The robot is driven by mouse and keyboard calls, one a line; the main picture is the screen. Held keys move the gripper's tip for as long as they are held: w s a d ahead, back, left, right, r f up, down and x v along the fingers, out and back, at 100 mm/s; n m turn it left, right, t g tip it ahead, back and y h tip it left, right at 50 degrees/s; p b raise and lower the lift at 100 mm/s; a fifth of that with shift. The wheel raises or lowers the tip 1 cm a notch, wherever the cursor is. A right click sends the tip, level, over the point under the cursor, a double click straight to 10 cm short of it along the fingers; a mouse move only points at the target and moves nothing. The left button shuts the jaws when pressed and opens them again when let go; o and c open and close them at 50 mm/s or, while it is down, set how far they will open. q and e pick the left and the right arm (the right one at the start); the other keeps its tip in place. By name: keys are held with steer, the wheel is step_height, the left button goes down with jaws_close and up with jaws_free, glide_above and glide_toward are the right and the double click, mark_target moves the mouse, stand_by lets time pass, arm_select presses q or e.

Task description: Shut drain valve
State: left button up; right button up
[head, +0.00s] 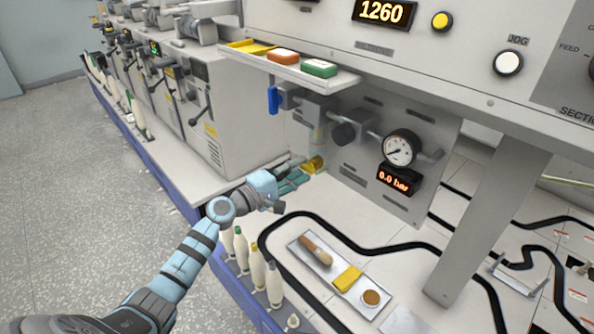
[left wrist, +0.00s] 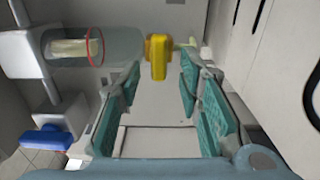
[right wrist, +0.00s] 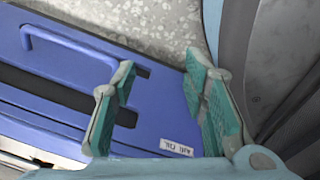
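The yellow drain valve (head: 315,165) sits at the bottom of the clear filter bowl (head: 318,138) under the machine. In the left wrist view the drain valve (left wrist: 158,57) appears just beyond my fingertips, roughly centred between them, with its tab pointing down in the picture. My left gripper (head: 297,175) is open and empty, close to the valve; no contact is clear. The bowl (left wrist: 90,47) with its red ring lies to the left in that view. My right gripper (right wrist: 158,75) is open and empty above a blue panel, out of the head view.
A blue lever (head: 272,99) hangs left of the bowl. A gauge (head: 400,148) and a display reading 0.0 bar (head: 395,181) are to the right. A tray (head: 330,288) with a brush and several bobbins stand in front. A blue panel with a handle (right wrist: 70,40) is under my right gripper.

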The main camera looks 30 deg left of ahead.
arm_select(q)
steer(key=shift+s, duration=0.25)
steer(key=v, duration=0.7)
